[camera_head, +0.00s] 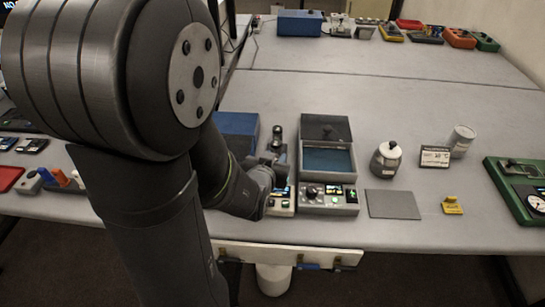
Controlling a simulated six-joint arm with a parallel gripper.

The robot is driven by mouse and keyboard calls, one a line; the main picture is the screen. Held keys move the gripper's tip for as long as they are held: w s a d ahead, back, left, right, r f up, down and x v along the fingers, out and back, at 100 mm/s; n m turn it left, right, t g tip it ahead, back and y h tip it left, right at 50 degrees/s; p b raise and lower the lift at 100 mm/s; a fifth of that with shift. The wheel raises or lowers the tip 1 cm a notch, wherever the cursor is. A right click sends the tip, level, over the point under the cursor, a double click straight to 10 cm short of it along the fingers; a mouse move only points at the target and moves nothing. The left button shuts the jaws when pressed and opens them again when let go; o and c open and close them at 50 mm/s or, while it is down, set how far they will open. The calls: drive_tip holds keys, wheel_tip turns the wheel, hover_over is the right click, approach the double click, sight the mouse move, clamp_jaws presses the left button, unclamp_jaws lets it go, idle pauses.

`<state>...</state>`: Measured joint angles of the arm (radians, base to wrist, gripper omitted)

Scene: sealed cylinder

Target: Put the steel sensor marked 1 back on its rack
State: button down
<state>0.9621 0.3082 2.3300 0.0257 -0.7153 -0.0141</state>
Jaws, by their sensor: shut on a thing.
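My gripper (272,163) is over the bench at the centre, beside the left side of an open grey case. My own wrist and arm cover most of it. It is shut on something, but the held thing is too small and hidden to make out. I cannot pick out the steel sensor marked 1 or read any such mark. A pale rail (290,254) with small fittings runs along the bench's front edge. I cannot tell whether it is the sensor's rack.
The open case (327,128) has a control panel (328,199) in front. To its right are a steel pot (387,159), a grey mat (392,204), a label card (435,156), a tilted grey can (461,140), a yellow piece (452,205) and a green unit (515,190).

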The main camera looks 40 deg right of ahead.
drive_tip(key=shift+f, duration=0.1)
drive_tip(key=c, duration=1.1)
unclamp_jaws()
drive_tip(key=shift+r, duration=0.2)
drive_tip(key=v, duration=1.2)
drive_tip(key=shift+f, duration=0.1)
drive_tip(key=shift+d, duration=0.1)
